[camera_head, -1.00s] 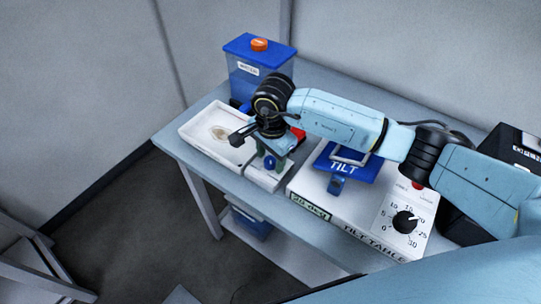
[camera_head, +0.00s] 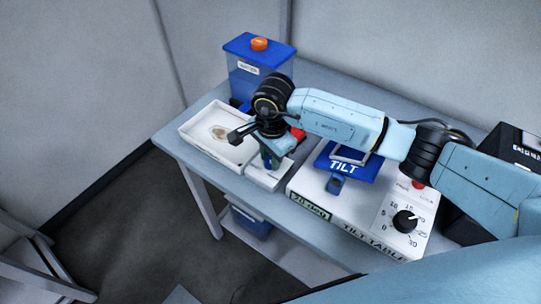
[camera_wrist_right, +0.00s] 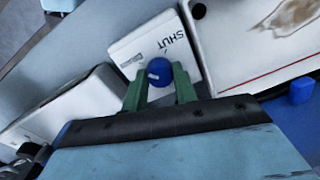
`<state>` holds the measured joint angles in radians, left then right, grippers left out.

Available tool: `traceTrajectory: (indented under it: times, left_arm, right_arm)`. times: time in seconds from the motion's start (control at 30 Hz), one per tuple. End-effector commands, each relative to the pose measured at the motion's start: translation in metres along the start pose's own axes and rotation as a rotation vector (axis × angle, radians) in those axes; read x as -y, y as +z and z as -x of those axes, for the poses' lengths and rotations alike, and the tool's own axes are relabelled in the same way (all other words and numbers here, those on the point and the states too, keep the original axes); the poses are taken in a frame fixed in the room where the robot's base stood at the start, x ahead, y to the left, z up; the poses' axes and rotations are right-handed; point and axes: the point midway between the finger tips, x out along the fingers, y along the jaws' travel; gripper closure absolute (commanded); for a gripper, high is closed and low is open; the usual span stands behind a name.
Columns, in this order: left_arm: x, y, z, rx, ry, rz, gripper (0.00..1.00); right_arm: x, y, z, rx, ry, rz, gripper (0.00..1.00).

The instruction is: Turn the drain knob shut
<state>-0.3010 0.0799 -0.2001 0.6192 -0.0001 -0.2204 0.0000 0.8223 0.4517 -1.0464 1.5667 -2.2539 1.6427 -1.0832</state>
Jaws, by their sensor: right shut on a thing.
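The blue drain knob (camera_wrist_right: 159,71) sits on a small white block (camera_wrist_right: 137,50) printed SHUT, seen in the right wrist view. My right gripper (camera_wrist_right: 160,88) has its green fingers on both sides of the knob and is shut on it. In the head view the same right gripper (camera_head: 270,158) points down over the white block (camera_head: 268,179) at the tray's right end; the knob there is mostly hidden by the fingers. My left gripper is not in view.
A white tray (camera_head: 200,140) with a brownish stain lies left of the gripper. Behind it stands a blue tank (camera_head: 246,75) with an orange cap. The tilt table (camera_head: 340,213), with a blue TILT plate and black dial, is close on the right.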

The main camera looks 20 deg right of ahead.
Motion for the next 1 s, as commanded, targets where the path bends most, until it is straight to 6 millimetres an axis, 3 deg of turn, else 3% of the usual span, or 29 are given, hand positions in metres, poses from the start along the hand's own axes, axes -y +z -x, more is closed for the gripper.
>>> traceTrajectory:
  times: [1.0]
  left_arm:
    - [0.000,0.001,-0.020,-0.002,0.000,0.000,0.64]
  right_arm:
    - [0.001,0.001,0.001,-0.036,-0.003,-0.893,0.95]
